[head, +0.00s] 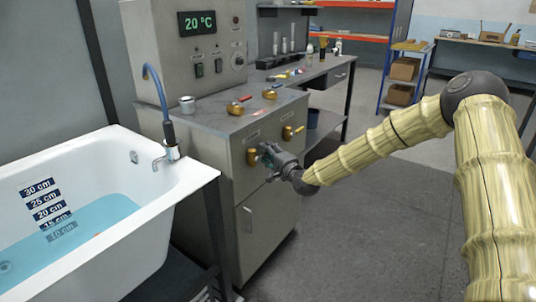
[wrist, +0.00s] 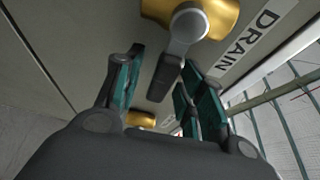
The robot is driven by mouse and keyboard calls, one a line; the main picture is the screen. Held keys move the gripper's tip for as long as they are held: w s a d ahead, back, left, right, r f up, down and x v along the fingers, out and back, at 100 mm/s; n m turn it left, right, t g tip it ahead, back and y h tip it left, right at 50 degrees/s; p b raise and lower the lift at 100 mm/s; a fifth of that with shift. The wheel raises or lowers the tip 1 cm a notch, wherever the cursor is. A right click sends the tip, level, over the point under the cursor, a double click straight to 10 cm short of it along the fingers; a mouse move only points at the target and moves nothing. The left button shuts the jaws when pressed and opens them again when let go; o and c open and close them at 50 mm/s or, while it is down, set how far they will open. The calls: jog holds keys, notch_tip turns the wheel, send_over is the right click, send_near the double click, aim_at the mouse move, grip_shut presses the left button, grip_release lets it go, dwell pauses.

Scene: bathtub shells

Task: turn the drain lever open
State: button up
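The drain valve shows in the wrist view as a brass body (wrist: 225,14) beside a label reading DRAIN (wrist: 255,38). Its grey drain lever (wrist: 170,68) runs from the round hub down between my finger pads. My gripper (wrist: 155,95) is open, with teal pads on either side of the lever's end; I cannot tell whether they touch it. In the head view my gripper (head: 270,158) is at the grey cabinet's front, by a brass valve (head: 252,157). My gripper hides the lever there.
Another brass valve (head: 288,132) with an orange handle is on the cabinet (head: 262,210) front, to the right. Two brass valves (head: 236,107) (head: 269,94) sit on its top. The white bathtub (head: 165,205) holds shallow blue water. The floor (head: 390,215) right of the cabinet is clear.

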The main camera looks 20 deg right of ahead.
grip_shut()
jog(key=shift+f, duration=0.15)
jog(key=shift+s+a+f+m+g+y+b, duration=0.15)
jog(key=shift+f+m+g+b, duration=0.15)
jog(key=shift+f+m+g, duration=0.5)
jog(key=shift+s+a+f+m+g+y+b, duration=0.15)
jog(key=shift+f+m+g+b, duration=0.15)
jog(key=shift+m, duration=0.9)
jog(key=shift+s+a+f+m+g+b, duration=0.15)
jog(key=shift+f+m+g+b, duration=0.2)
jog(key=shift+f+m, duration=0.5)
jog(key=shift+r+m, duration=0.15)
jog(key=shift+m, duration=0.1)
grip_release()
